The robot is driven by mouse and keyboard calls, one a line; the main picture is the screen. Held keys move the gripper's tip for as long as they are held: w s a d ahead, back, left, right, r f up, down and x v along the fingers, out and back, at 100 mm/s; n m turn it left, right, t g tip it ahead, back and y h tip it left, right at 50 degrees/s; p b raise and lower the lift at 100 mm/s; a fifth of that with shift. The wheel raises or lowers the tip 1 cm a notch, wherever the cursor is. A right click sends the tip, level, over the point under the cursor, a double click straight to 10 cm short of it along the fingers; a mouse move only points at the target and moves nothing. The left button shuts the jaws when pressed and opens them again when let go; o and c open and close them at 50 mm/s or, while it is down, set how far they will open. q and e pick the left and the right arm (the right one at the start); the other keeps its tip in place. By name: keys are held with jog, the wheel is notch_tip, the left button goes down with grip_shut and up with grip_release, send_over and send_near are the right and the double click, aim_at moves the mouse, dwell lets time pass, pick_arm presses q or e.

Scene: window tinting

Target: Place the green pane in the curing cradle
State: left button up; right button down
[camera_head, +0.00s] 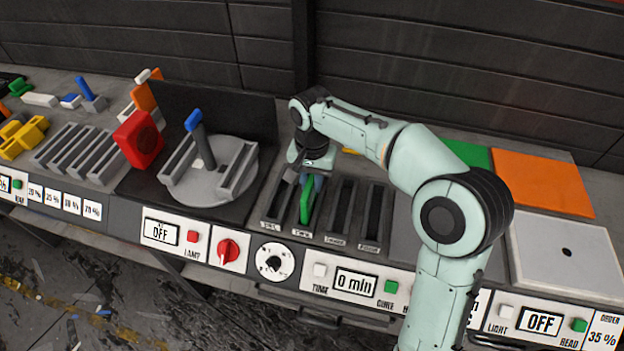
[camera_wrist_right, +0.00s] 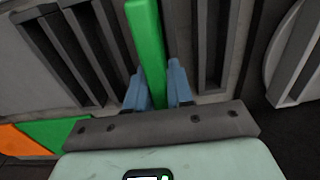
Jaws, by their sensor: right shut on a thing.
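The green pane (camera_head: 307,203) is a narrow upright green piece at the curing cradle (camera_head: 325,233), a grey block with several dark parallel slots. The pane lines up with the second slot from the left in the head view; I cannot tell how deep its lower edge sits. My right gripper (camera_head: 312,182) is above the cradle and shut on the pane. In the right wrist view the blue fingers (camera_wrist_right: 158,88) stand on both sides of the green pane (camera_wrist_right: 147,45), with dark slots to its left and right. My left gripper is not in view.
A turntable (camera_head: 208,185) with grey rails and a blue-topped handle stands left of the cradle, beside a red block (camera_head: 139,138). A grey slotted rack (camera_head: 75,155) is further left. Orange (camera_head: 542,182) and green (camera_head: 470,157) sheets and a white panel (camera_head: 565,252) lie right.

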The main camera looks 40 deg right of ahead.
jog(key=shift+f, duration=0.2)
jog(key=c, duration=1)
grip_release()
notch_tip(320, 180, up, 12)
jog(key=p, duration=0.2)
jog(key=shift+r+p, duration=0.25)
jog(key=shift+p, duration=0.15)
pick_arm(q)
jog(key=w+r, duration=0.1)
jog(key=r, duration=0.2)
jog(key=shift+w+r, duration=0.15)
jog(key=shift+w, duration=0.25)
